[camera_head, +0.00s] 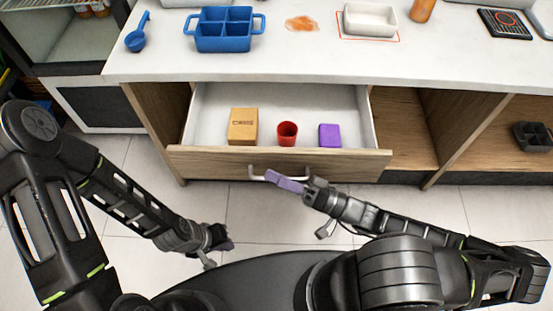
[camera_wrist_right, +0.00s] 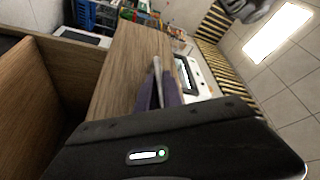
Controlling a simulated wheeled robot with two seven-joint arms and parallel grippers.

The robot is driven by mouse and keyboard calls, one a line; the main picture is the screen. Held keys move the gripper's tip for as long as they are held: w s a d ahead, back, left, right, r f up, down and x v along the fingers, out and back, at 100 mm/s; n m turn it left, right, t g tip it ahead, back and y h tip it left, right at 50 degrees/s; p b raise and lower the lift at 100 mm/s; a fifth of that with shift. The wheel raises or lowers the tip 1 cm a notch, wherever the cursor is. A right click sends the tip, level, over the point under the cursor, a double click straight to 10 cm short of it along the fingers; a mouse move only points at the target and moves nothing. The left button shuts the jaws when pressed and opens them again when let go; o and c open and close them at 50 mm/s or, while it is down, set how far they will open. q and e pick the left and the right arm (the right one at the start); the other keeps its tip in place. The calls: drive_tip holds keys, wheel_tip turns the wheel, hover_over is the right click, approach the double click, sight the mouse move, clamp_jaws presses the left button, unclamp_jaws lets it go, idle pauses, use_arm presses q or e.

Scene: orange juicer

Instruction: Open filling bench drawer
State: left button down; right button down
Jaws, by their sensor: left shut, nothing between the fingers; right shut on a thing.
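The filling bench drawer (camera_head: 220,162) is pulled out from under the white bench top (camera_head: 330,65). Inside it are a cardboard box (camera_head: 243,126), a red cup (camera_head: 287,133) and a purple box (camera_head: 330,135). My right gripper (camera_head: 275,179) is at the drawer front, shut on the white drawer handle (camera_head: 294,175). In the right wrist view its purple fingers (camera_wrist_right: 163,88) are close to the wooden drawer front (camera_wrist_right: 130,65). My left gripper (camera_head: 226,243) is shut and empty, low over the floor, apart from the drawer.
Open shelves right of the drawer hold a dark tray (camera_head: 533,136). The tiled floor in front is clear.

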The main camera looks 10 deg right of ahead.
drive_tip(key=shift+s+a, duration=0.1)
drive_tip(key=shift+s, duration=0.35)
drive_tip(key=c, duration=1.8)
unclamp_jaws()
drive_tip(key=shift+o, duration=0.2)
drive_tip(key=v, duration=0.7)
drive_tip(key=shift+s+d+b, duration=0.2)
drive_tip(key=shift+d+b, duration=0.1)
drive_tip(key=shift+d, duration=0.05)
drive_tip(key=shift+a+f, duration=0.1)
